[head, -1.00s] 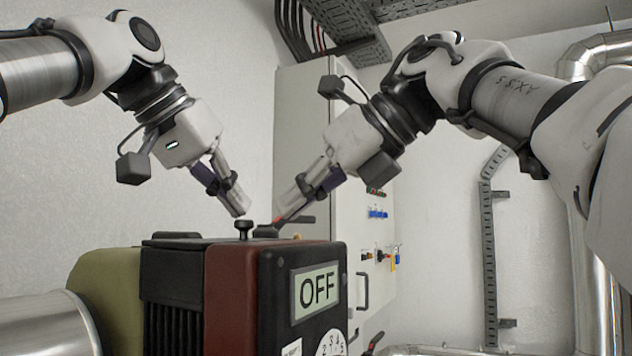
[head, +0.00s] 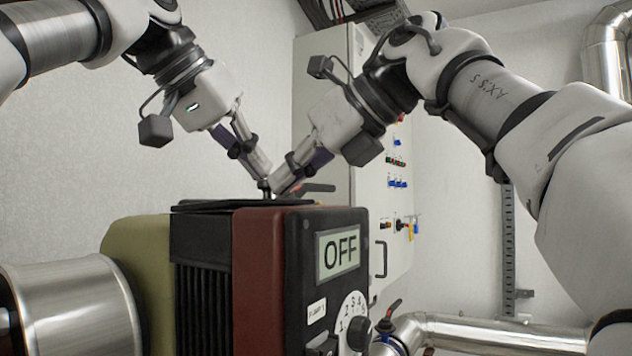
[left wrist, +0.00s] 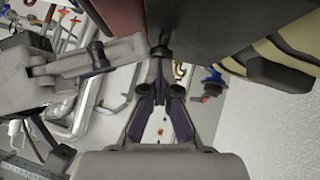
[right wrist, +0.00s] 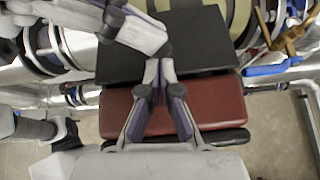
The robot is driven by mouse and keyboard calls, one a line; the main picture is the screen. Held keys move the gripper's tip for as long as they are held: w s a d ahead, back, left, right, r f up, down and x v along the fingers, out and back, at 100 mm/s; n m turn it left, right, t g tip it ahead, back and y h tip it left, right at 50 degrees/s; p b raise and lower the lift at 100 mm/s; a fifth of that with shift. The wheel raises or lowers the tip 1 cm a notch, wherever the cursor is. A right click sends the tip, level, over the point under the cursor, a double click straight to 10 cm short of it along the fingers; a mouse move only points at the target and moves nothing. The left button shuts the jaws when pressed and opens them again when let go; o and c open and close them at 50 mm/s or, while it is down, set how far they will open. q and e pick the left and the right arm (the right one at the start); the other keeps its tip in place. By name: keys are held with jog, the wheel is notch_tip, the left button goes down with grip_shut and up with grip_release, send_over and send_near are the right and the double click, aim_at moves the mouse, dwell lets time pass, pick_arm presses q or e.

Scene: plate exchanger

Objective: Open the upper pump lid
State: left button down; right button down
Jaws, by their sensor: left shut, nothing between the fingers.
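The pump is a dark red and black box with an "OFF" display (head: 340,254). Its black upper lid (head: 215,206) lies about flat on top in the head view and also shows in the right wrist view (right wrist: 205,40). A small black knob (head: 264,186) stands on the lid. My left gripper (head: 264,174) is shut and empty, its tips right at the knob from the left. In the left wrist view its tips (left wrist: 160,56) meet just below the knob. My right gripper (head: 277,187) comes from the right, tips close beside the knob. Its fingers look shut in the right wrist view (right wrist: 159,66).
A silver pipe (head: 75,310) joins the olive motor housing (head: 140,250) on the left. More pipes (head: 480,332) run low at the right. The two grippers are very close together over the lid.

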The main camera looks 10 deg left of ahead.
dwell(0.3)
pick_arm(q)
jog(key=c, duration=1)
grip_release()
jog(key=shift+o, duration=0.2)
jog(key=v, duration=0.7)
jog(key=shift+s+r, duration=0.25)
jog(key=shift+r, duration=0.05)
